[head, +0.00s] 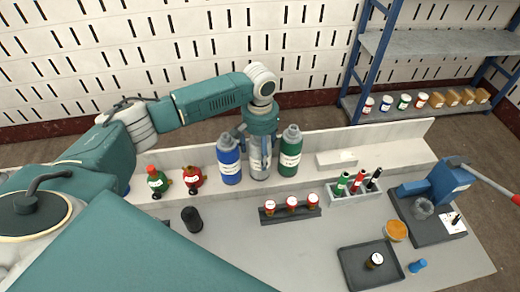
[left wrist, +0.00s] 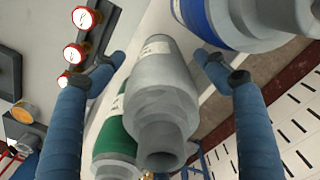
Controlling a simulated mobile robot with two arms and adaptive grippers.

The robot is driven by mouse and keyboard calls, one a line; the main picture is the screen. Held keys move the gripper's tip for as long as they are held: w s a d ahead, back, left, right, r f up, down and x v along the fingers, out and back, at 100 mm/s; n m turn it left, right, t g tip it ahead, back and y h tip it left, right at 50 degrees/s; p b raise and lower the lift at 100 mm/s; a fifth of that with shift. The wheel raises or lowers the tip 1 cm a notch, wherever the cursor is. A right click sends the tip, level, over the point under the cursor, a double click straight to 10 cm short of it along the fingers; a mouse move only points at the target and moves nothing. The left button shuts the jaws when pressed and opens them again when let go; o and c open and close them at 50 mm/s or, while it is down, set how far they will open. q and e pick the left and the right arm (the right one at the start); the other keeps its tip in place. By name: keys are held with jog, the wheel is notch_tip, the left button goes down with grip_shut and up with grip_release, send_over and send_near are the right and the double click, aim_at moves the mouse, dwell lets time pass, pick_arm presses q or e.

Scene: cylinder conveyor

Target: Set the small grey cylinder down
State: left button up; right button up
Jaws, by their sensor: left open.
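The small grey cylinder (head: 260,166), with a white label, stands upright on the pale raised ledge between the blue cylinder (head: 229,165) and the green cylinder (head: 290,157). My left gripper (head: 259,140) is above and around its upper part, open. In the left wrist view the grey cylinder (left wrist: 158,92) lies between the two spread blue fingers of the left gripper (left wrist: 160,58), with a visible gap on each side. The blue cylinder (left wrist: 225,20) and green cylinder (left wrist: 118,150) show close by. My right gripper is not in view.
A marker holder (head: 357,192), a dark tray (head: 370,268) and a blue device (head: 440,185) are to the right. The mid-front table is clear.

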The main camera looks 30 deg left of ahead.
pick_arm(q)
jog(key=shift+r, duration=0.1)
notch_tip(320, 180, up, 11)
jog(key=b, duration=0.3)
jog(key=shift+r, duration=0.55)
jog(key=shift+f, duration=0.1)
